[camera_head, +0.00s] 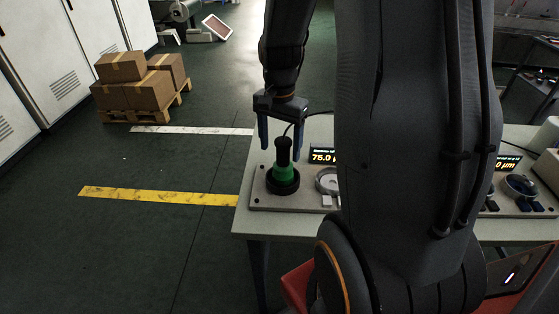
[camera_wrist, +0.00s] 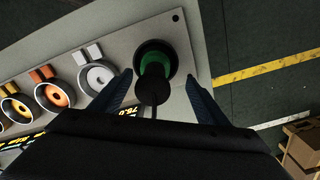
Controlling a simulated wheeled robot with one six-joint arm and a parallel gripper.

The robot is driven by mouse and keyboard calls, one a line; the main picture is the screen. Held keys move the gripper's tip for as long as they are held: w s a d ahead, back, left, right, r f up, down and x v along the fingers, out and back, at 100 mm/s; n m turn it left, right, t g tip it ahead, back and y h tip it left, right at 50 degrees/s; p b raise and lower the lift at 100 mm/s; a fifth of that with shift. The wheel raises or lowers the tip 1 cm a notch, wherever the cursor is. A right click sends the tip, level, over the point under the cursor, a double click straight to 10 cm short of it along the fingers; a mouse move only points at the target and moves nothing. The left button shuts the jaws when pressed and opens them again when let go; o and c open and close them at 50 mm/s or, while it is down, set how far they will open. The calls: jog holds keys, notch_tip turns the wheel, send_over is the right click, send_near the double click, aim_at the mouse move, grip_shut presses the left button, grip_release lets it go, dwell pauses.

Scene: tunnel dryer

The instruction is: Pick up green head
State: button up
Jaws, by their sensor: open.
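The green head (camera_head: 283,172) has a green body with a black upright handle and sits in a round black holder (camera_head: 282,187) at the left end of a light panel on the table. In the wrist view the green head (camera_wrist: 155,67) lies ahead of and between my fingers, its black top toward the camera. My gripper (camera_head: 285,135) is open and empty, pointing down above the green head, its blue fingers on either side of the black handle. In the wrist view my gripper (camera_wrist: 160,90) shows both fingers spread apart, with no visible contact.
The table (camera_head: 243,219) carries a display reading 75.0 (camera_head: 323,156) close to the right of the green head. White, orange (camera_wrist: 55,96) and yellow-marked round holders line the panel. Boxes on a pallet (camera_head: 148,83) stand on the floor at the back left. The floor left of the table is clear.

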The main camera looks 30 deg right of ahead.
aim_at(283, 164)
jog(key=shift+s+d+f+p, duration=0.1)
jog(key=shift+s+f+p, duration=0.05)
jog(key=shift+f, duration=0.45)
jog(key=shift+s+d+f+p, duration=0.1)
jog(key=shift+s+f+p, duration=0.05)
jog(key=shift+f, duration=0.4)
jog(key=f, duration=0.2)
jog(key=f+p, duration=0.1)
jog(key=shift+s, duration=0.25)
jog(key=shift+w+f, duration=0.1)
jog(key=shift+f, duration=0.55)
jog(key=c, duration=1.7)
grip_shut()
jog(key=shift+r, duration=0.1)
